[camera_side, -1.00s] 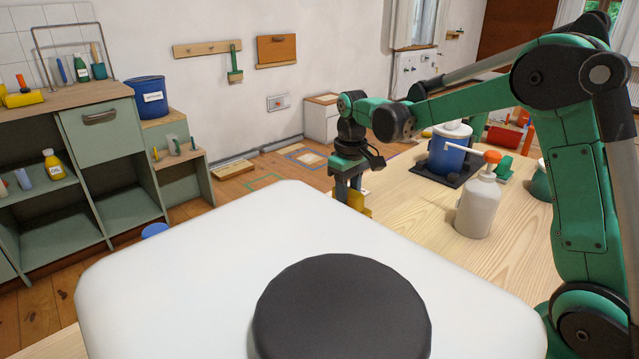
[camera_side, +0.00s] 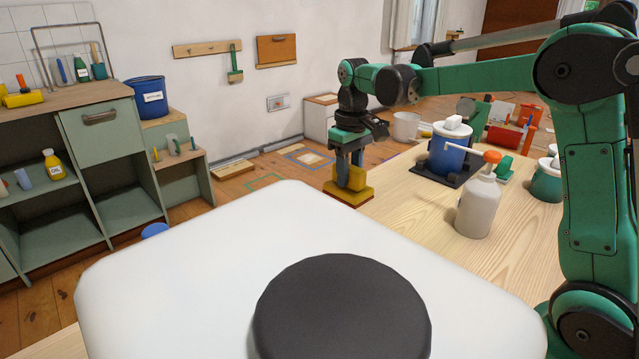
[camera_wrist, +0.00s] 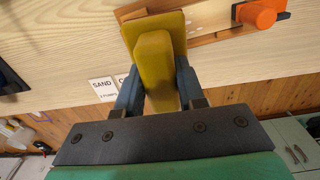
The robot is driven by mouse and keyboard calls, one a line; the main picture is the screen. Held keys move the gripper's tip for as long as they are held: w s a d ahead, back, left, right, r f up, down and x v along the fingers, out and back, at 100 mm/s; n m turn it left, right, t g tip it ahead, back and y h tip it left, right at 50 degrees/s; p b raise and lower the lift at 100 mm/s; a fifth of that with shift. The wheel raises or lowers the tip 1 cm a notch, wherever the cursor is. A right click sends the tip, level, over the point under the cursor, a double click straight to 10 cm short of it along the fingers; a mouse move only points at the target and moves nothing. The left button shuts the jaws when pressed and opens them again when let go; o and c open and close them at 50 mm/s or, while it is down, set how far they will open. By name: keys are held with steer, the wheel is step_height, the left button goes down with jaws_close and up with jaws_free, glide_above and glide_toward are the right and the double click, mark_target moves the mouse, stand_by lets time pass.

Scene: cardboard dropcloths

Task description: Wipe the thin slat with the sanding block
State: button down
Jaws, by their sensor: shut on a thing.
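The sanding block (camera_side: 349,190) is a yellow block on a wider base with a reddish-brown underside. My gripper (camera_side: 348,160) is shut on its yellow upper part and points down at the table's far left edge. In the wrist view my gripper (camera_wrist: 158,95) has one finger on each side of the sanding block (camera_wrist: 155,60). A thin wooden slat (camera_wrist: 208,38) runs rightward from beside the block's base in the wrist view. I cannot tell whether the base touches the slat. The slat cannot be made out in the side view.
An orange knob (camera_wrist: 258,14) stands by the slat's right part. A white bottle with an orange top (camera_side: 478,203) and a blue can (camera_side: 449,150) stand on the table (camera_side: 415,215). A large white surface with a black disc (camera_side: 342,305) fills the side view's foreground. Paper labels (camera_wrist: 102,90) lie near the block.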

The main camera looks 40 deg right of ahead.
steer(key=shift+f, duration=0.1)
steer(key=shift+f, duration=3.35)
steer(key=shift+a+f, duration=0.45)
steer(key=shift+f, duration=0.15)
steer(key=shift+s+a, duration=0.2)
steer(key=shift+a, duration=1.3)
steer(key=shift+s+a, duration=0.15)
steer(key=shift+a, duration=1.35)
steer(key=shift+w+d+f, duration=0.1)
steer(key=shift+w+d, duration=0.05)
steer(key=shift+d, duration=1.3)
steer(key=shift+w+d, duration=0.2)
steer(key=shift+d, duration=1.85)
steer(key=shift+r, duration=4.15)
